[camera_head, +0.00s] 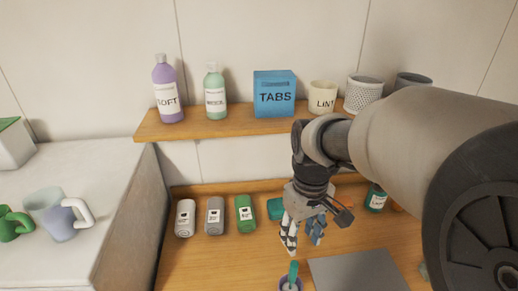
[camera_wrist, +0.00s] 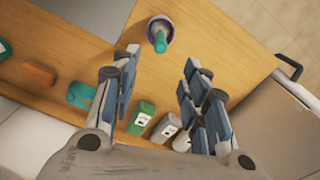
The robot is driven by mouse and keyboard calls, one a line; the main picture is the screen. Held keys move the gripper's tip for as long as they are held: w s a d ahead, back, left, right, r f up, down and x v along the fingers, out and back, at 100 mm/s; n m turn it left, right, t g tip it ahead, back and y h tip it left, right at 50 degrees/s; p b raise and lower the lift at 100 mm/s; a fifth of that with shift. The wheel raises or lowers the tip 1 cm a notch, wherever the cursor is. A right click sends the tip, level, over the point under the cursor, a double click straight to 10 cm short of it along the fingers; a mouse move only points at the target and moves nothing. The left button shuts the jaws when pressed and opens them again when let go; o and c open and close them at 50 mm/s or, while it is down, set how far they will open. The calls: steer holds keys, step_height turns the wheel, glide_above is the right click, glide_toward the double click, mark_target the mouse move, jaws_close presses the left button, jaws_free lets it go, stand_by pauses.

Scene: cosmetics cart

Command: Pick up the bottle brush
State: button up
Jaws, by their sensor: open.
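A teal upright handle (camera_head: 293,272), which looks like the bottle brush, stands in a small purple cup (camera_head: 283,288) at the bottom of the head view. In the wrist view the teal handle (camera_wrist: 159,42) and the cup (camera_wrist: 152,24) show just beyond my fingertips. Any brush head is hidden in the cup. My gripper (camera_head: 303,238) points down with its fingers apart and nothing between them. It is above the wooden counter, farther back than the cup. The open fingers (camera_wrist: 162,65) also show in the wrist view.
A grey mat (camera_head: 357,272) lies right of the cup. Behind are grey bottles (camera_head: 214,217), a green bottle (camera_head: 245,213) and a teal item (camera_head: 275,208). A shelf (camera_head: 235,126) above holds bottles, a blue TABS box (camera_head: 274,94) and cups. Mugs (camera_head: 53,214) stand on the left white surface.

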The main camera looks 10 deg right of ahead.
mark_target(293, 273)
steer(key=f+b, duration=0.1)
steer(key=f, duration=0.4)
steer(key=f+b, duration=0.2)
steer(key=f, duration=0.4)
steer(key=f+b, duration=0.2)
steer(key=f, duration=0.4)
steer(key=shift+w+a+f, duration=0.15)
steer(key=shift+w+f, duration=0.1)
jaws_close()
